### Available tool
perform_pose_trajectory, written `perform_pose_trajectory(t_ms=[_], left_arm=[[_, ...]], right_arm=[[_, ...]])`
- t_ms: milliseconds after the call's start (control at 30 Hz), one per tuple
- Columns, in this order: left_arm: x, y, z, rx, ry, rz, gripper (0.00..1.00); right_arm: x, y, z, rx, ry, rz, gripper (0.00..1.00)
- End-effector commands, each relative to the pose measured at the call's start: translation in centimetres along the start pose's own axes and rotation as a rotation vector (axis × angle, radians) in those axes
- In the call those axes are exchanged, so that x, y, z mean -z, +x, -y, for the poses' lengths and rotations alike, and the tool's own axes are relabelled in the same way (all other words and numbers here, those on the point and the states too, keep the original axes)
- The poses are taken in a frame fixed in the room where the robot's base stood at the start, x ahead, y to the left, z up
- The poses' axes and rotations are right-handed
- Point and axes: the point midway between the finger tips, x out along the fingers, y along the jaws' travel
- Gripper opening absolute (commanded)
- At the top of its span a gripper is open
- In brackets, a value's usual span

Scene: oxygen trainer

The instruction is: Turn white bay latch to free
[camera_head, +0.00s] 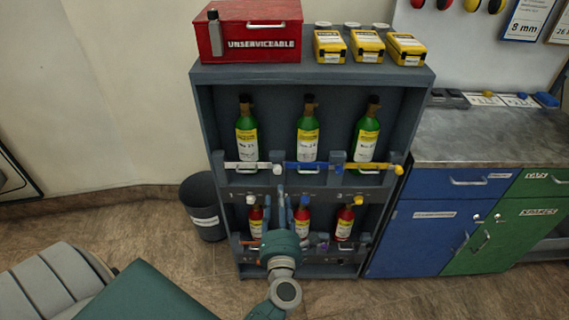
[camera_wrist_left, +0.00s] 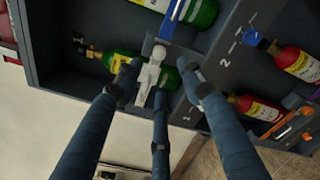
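The white bay latch (camera_head: 247,167) lies across the front of the upper left bay of the grey rack, with its white knob at its right end. Behind it stands a green bottle (camera_head: 246,135) with a yellow and white label. My left gripper (camera_head: 283,192) is in front of the rack, just below that knob. In the left wrist view, the white latch handle (camera_wrist_left: 151,74) lies between the spread fingertips of my left gripper (camera_wrist_left: 158,86). The fingers look apart and open around it; contact is not clear. My right gripper is out of view.
A blue latch (camera_head: 307,167) and a yellow latch (camera_head: 373,168) cross the neighbouring bays. Red bottles (camera_head: 302,217) stand in the lower bays, close to my gripper. A dark bin (camera_head: 204,213) stands left of the rack; blue and green cabinets (camera_head: 425,238) stand right.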

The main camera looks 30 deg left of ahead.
Motion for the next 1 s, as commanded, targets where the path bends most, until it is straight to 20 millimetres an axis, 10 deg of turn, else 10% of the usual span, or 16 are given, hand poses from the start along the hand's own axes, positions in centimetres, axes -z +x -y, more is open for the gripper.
perform_pose_trajectory(t_ms=[500,1000], left_arm=[[-0.3,8.9,-0.1,-0.002,0.002,0.005,0.39],[-0.2,10.0,0.0,-0.002,0.001,0.004,0.29]], right_arm=[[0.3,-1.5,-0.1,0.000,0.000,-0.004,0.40],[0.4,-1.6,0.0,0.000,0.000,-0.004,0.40]])
